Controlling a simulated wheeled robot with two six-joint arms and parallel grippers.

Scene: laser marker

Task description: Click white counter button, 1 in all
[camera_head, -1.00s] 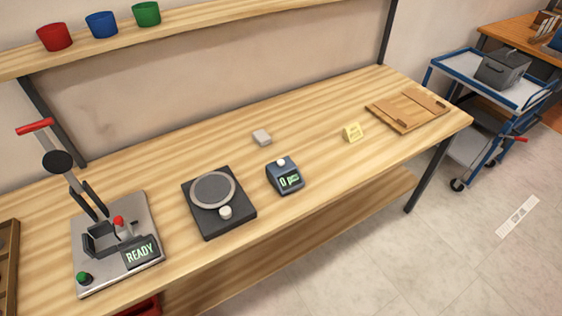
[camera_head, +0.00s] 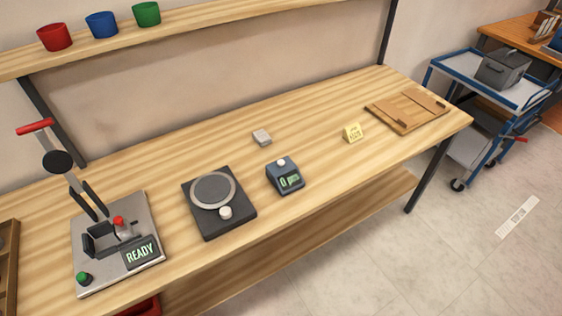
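The counter (camera_head: 286,178) is a small dark blue box standing on the wooden workbench, right of centre. Its white button (camera_head: 281,161) sits on its top, and its display reads 0 followed by small letters. Neither of my grippers is in view, and nothing touches the counter or its button.
Left of the counter is a black plate with a round disc (camera_head: 213,189) and a white knob (camera_head: 225,212). Further left stands a lever press (camera_head: 98,255) reading READY.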

